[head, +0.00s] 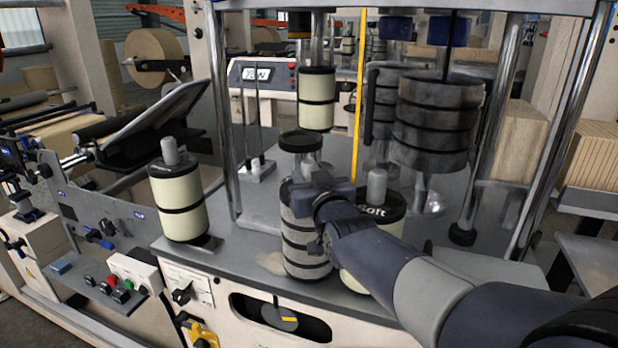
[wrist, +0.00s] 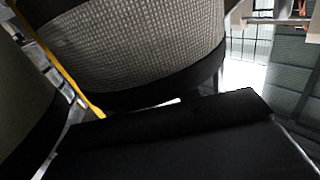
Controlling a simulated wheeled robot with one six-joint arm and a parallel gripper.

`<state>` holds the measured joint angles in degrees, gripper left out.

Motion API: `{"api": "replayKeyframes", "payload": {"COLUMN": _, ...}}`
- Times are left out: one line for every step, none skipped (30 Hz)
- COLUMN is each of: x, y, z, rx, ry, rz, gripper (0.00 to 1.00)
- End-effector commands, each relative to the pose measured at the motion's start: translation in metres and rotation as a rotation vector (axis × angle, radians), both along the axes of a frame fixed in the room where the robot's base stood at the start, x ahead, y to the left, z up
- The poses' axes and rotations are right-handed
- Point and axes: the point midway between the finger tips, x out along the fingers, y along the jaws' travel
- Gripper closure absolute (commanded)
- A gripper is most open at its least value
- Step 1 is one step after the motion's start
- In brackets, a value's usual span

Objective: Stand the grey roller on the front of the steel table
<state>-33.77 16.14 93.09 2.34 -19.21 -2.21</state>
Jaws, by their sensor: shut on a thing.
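The grey roller (head: 303,238), banded in black, is upright at the front of the steel table (head: 235,262). My gripper (head: 322,197) is shut on the grey roller at its upper right side. The roller's lower end is at or just above the table top; I cannot tell whether it touches. In the wrist view, the roller's woven grey surface (wrist: 140,45) and a black band fill the upper middle, close to the jaw. The fingertips are partly hidden in the head view.
A cream roller (head: 180,205) stands at the table's left front corner. Another cream roller marked "soft" (head: 388,228) stands close to the right, partly behind my arm. A large dark roller (head: 437,125) and a yellow strip (head: 359,100) are behind, among steel posts.

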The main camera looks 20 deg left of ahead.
Motion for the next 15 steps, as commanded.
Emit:
{"api": "replayKeyframes", "payload": {"x": -0.0001, "y": -0.0001, "z": 0.0041, "rx": 0.005, "ry": -0.008, "rz": 0.0, "gripper": 1.0}}
{"api": "replayKeyframes", "payload": {"x": -0.0001, "y": -0.0001, "z": 0.004, "rx": 0.005, "ry": -0.008, "rz": 0.0, "gripper": 1.0}}
{"api": "replayKeyframes", "payload": {"x": -0.0001, "y": -0.0001, "z": 0.0033, "rx": 0.005, "ry": -0.008, "rz": 0.0, "gripper": 1.0}}
{"api": "replayKeyframes", "payload": {"x": -0.0001, "y": -0.0001, "z": 0.0025, "rx": 0.005, "ry": -0.008, "rz": 0.0, "gripper": 1.0}}
{"api": "replayKeyframes", "payload": {"x": -0.0001, "y": -0.0001, "z": 0.0016, "rx": 0.005, "ry": -0.008, "rz": 0.0, "gripper": 1.0}}
{"api": "replayKeyframes", "payload": {"x": 0.0, "y": 0.0, "z": -0.0023, "rx": 0.0, "ry": 0.0, "rz": 0.0, "gripper": 0.68}}
{"api": "replayKeyframes", "payload": {"x": 0.0, "y": 0.0, "z": -0.0014, "rx": 0.0, "ry": 0.0, "rz": 0.0, "gripper": 0.65}}
{"api": "replayKeyframes", "payload": {"x": 0.0, "y": 0.0, "z": -0.0013, "rx": 0.0, "ry": 0.0, "rz": 0.0, "gripper": 0.63}}
{"api": "replayKeyframes", "payload": {"x": 0.0, "y": 0.0, "z": -0.0013, "rx": 0.0, "ry": 0.0, "rz": 0.0, "gripper": 0.6}}
{"api": "replayKeyframes", "payload": {"x": 0.0, "y": 0.0, "z": -0.0013, "rx": 0.0, "ry": 0.0, "rz": 0.0, "gripper": 0.57}}
{"api": "replayKeyframes", "payload": {"x": 0.0, "y": 0.0, "z": -0.0013, "rx": 0.0, "ry": 0.0, "rz": 0.0, "gripper": 0.55}}
{"api": "replayKeyframes", "payload": {"x": 0.0, "y": 0.0, "z": -0.0013, "rx": 0.0, "ry": 0.0, "rz": 0.0, "gripper": 0.52}}
{"api": "replayKeyframes", "payload": {"x": 0.0, "y": 0.0, "z": -0.0013, "rx": 0.0, "ry": 0.0, "rz": 0.0, "gripper": 0.49}}
{"api": "replayKeyframes", "payload": {"x": 0.0, "y": 0.0, "z": -0.0013, "rx": 0.0, "ry": 0.0, "rz": 0.0, "gripper": 0.47}}
{"api": "replayKeyframes", "payload": {"x": 0.0, "y": 0.0, "z": -0.0013, "rx": 0.0, "ry": 0.0, "rz": 0.0, "gripper": 0.47}}
